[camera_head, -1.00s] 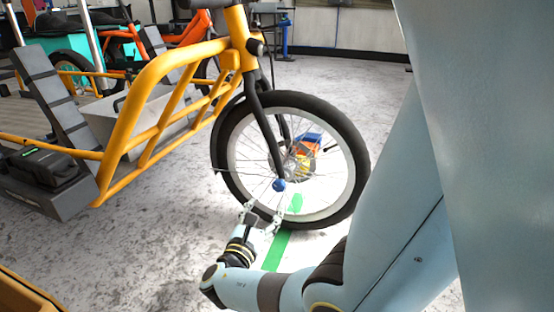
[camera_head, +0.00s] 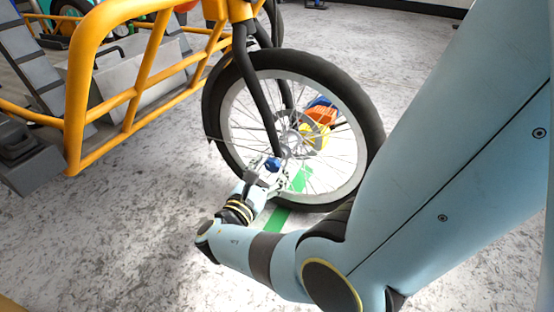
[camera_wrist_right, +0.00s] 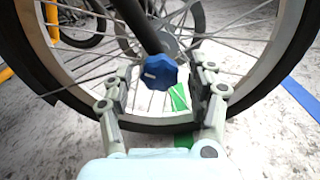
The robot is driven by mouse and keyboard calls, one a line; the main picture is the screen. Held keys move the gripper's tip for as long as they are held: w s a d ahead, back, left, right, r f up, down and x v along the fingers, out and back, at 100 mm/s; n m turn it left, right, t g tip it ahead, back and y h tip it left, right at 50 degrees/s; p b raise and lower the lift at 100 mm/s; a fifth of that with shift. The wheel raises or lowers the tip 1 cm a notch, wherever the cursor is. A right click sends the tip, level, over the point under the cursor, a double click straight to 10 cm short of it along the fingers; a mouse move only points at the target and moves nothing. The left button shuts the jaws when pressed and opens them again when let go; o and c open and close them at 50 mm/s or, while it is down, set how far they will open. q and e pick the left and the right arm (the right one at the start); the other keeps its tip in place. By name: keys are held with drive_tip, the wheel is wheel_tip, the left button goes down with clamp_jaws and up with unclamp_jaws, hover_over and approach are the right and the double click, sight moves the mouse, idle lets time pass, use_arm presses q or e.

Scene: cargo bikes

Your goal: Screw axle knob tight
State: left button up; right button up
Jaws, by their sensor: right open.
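The blue axle knob (camera_head: 272,164) sits at the hub of the front wheel (camera_head: 371,130), at the lower end of the black fork (camera_head: 252,85). In the right wrist view the knob (camera_wrist_right: 160,72) is lobed, with a white mark on its face. My right gripper (camera_head: 264,172) is at the knob, its fingers apart. In the right wrist view the open fingers (camera_wrist_right: 164,90) stand left and right of the knob, with a gap on each side. My left gripper is not in view.
The yellow cargo frame (camera_head: 135,95) stands left of the wheel. Orange, blue and yellow items (camera_head: 319,115) show behind the spokes. A green floor stripe (camera_head: 278,219) runs under the wheel. The floor in front of the cargo frame is clear.

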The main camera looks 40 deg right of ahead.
drive_tip(key=shift+c, duration=0.4)
drive_tip(key=c, duration=1.1)
drive_tip(key=shift+o, duration=0.2)
drive_tip(key=shift+m, duration=0.3)
drive_tip(key=m, duration=0.9)
drive_tip(key=shift+m, duration=0.3)
drive_tip(key=shift+m, duration=0.3)
drive_tip(key=o, duration=1.1)
